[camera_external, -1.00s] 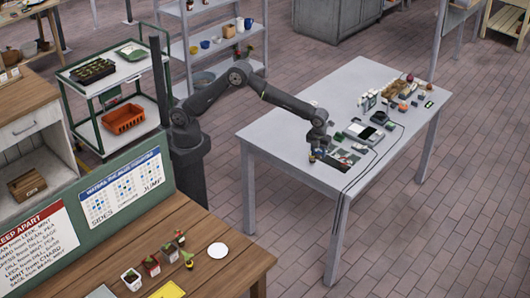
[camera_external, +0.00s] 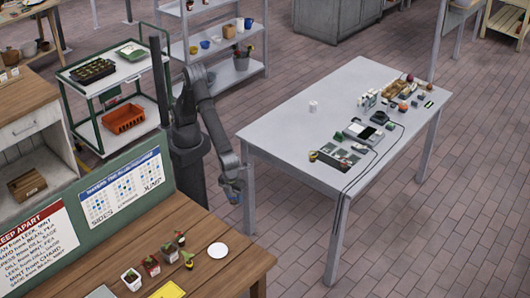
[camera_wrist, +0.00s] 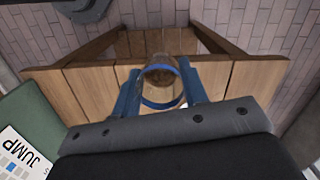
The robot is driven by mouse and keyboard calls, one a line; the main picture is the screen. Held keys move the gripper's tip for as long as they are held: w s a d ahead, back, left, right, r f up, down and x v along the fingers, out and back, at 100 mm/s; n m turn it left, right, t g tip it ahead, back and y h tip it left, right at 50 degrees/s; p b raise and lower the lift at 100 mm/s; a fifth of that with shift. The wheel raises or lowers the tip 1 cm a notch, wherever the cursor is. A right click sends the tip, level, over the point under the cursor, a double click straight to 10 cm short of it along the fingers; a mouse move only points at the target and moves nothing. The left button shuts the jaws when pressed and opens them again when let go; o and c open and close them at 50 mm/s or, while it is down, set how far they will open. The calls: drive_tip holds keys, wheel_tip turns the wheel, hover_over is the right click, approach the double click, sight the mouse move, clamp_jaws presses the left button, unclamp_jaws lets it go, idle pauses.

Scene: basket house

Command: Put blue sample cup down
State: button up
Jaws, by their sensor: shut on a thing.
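The blue sample cup (camera_wrist: 161,84) is a clear cup with a blue band, and something brown shows through it. In the wrist view it sits between the two blue fingers of my gripper (camera_wrist: 160,92), which is shut on it. In the external view my gripper (camera_external: 234,190) hangs in the air just beyond the far edge of the wooden bench (camera_external: 190,218). The cup is too small there to make out clearly. In the wrist view the bench's planks (camera_wrist: 235,80) show beyond the fingers.
On the bench stand several small potted plants (camera_external: 151,265), a white round disc (camera_external: 217,250) and a yellow sheet (camera_external: 168,290). A green board (camera_external: 120,195) with signs rises at the bench's left. The grey table (camera_external: 275,125) holds devices and cables. Bare planks lie around the disc.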

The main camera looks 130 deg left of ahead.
drive_tip(key=s+d, duration=0.9)
drive_tip(key=d, duration=0.1)
hover_over(181, 218)
drive_tip(key=f, duration=0.6)
drive_tip(key=shift+w+d+f, duration=0.1)
drive_tip(key=shift+d+f, duration=0.1)
drive_tip(key=shift+d, duration=0.05)
drive_tip(key=shift+f, duration=2.05)
drive_tip(key=o, duration=0.5)
drive_tip(key=shift+f, duration=0.15)
drive_tip(key=o, duration=0.5)
drive_tip(key=shift+c, duration=0.2)
